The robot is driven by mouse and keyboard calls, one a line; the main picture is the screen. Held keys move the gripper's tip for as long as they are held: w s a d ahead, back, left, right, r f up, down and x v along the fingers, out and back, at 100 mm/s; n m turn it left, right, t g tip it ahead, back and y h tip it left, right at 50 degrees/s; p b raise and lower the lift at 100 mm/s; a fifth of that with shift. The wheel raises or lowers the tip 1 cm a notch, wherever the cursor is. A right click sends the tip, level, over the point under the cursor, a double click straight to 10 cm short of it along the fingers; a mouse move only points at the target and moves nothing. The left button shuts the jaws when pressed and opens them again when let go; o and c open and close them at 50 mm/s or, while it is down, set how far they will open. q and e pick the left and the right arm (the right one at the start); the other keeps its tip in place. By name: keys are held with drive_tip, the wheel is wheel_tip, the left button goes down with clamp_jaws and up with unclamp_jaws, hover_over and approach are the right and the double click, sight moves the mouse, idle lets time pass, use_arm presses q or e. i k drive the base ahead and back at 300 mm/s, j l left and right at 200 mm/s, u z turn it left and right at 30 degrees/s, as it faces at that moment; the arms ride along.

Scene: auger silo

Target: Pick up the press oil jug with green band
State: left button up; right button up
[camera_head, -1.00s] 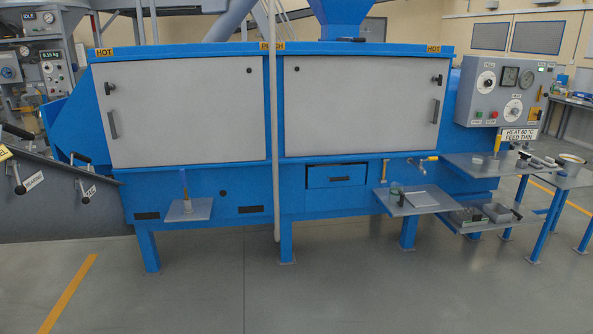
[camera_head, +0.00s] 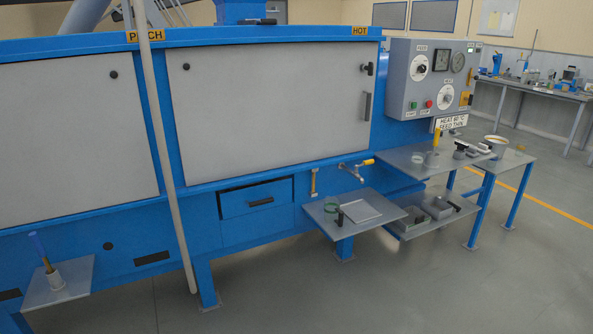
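A small clear vessel with a green band (camera_head: 332,207) stands on the left part of a low grey shelf (camera_head: 322,225) below the brass tap; it looks like the press oil jug. A dark upright piece, perhaps its handle, shows at its right side. It is small, so its details are hard to tell. Neither of my grippers is in view.
The tap (camera_head: 356,170) sticks out above the shelf. A flat grey tray (camera_head: 360,211) lies right of the jug. Tables with small items (camera_head: 420,160) stand further right, beneath the control box (camera_head: 431,78). The floor in front is clear.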

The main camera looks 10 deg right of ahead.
sight(332, 214)
drive_tip(key=i+z, duration=0.25)
drive_tip(key=i, duration=0.25)
drive_tip(key=i+j+z, duration=0.2)
drive_tip(key=i, duration=0.35)
drive_tip(key=i+j+z, duration=0.1)
drive_tip(key=i+z, duration=0.15)
drive_tip(key=i, duration=0.25)
drive_tip(key=i+j+z, duration=1.05)
drive_tip(key=i, duration=0.1)
